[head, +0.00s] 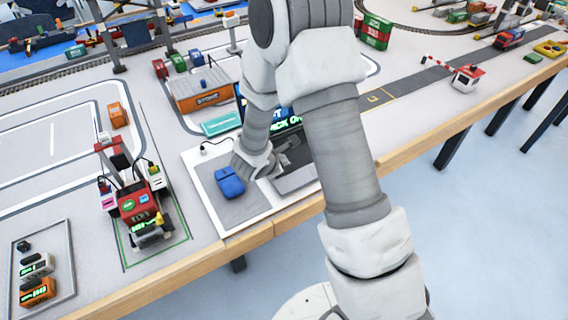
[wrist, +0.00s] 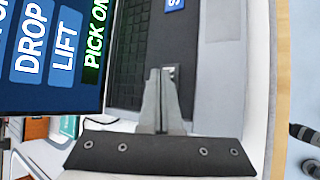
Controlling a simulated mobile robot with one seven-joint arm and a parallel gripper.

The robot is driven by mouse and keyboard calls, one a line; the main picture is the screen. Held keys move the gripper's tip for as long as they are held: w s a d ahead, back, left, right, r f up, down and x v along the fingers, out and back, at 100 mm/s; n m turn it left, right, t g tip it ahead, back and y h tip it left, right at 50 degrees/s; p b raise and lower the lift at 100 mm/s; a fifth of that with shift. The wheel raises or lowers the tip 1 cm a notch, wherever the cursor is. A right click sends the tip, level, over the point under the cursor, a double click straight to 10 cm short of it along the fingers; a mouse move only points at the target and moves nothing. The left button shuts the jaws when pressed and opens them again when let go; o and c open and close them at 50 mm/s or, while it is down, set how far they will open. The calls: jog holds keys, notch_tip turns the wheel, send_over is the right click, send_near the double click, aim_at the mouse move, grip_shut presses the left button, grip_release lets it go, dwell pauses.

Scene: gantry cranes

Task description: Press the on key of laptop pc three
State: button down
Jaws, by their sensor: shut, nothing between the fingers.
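The laptop (head: 296,180) stands near the table's front edge, partly hidden behind my arm in the head view. In the wrist view its screen (wrist: 40,55) shows large blue DROP and LIFT blocks and a green block reading PICK ON, cut off. Its dark keyboard (wrist: 128,50) lies beside the screen. My gripper (wrist: 161,74) is shut and empty, pointing down over the strip beside the keyboard. A small light-marked key (wrist: 173,70) shows right at the fingertips, partly covered; its label is unreadable. I cannot tell whether they touch. In the head view my gripper (head: 284,160) is over the laptop.
A blue key marked S (wrist: 174,4) is at the wrist view's top. A red toy vehicle (head: 140,208) and an orange storage building (head: 202,92) stand on the table. Open floor lies beyond the wooden edge (head: 420,150).

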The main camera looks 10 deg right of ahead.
dwell(0.3)
jog(key=shift+r, duration=0.8)
jog(key=shift+r+p, duration=0.1)
jog(key=shift+p, duration=0.2)
notch_tip(320, 180, up, 6)
jog(key=p, duration=0.2)
jog(key=shift+p, duration=0.35)
